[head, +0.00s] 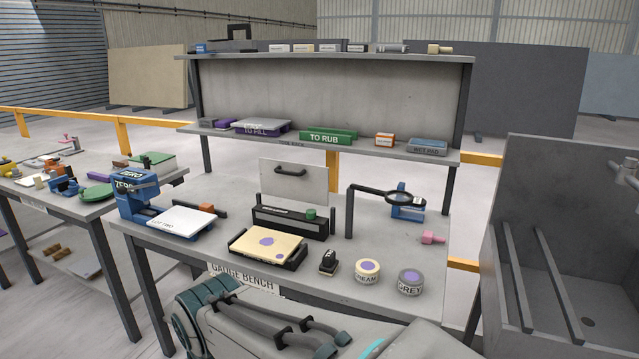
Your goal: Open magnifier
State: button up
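The magnifier (399,198) stands at the right of the gauge bench (375,287). It has a black upright post (349,213), a black horizontal arm going right from its top, and a round lens in a dark ring at the arm's end. The lens lies roughly flat, in front of a small blue device (407,212) with a white top, and overlaps it in the view. Whether they touch cannot be told. My arm shows at the bottom edge, well in front of the magnifier. I cannot make out my gripper's fingers.
A pink piece (433,237) lies right of the magnifier. Cream (367,270) and grey (411,281) tins and a black stamp (328,262) stand in front. A shelf (440,153) hangs behind. A grey sink (560,230) stands to the right.

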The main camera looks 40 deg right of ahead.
aim_at(358, 188)
jog(key=z, duration=0.55)
jog(key=i, duration=0.9)
jog(key=z, duration=0.85)
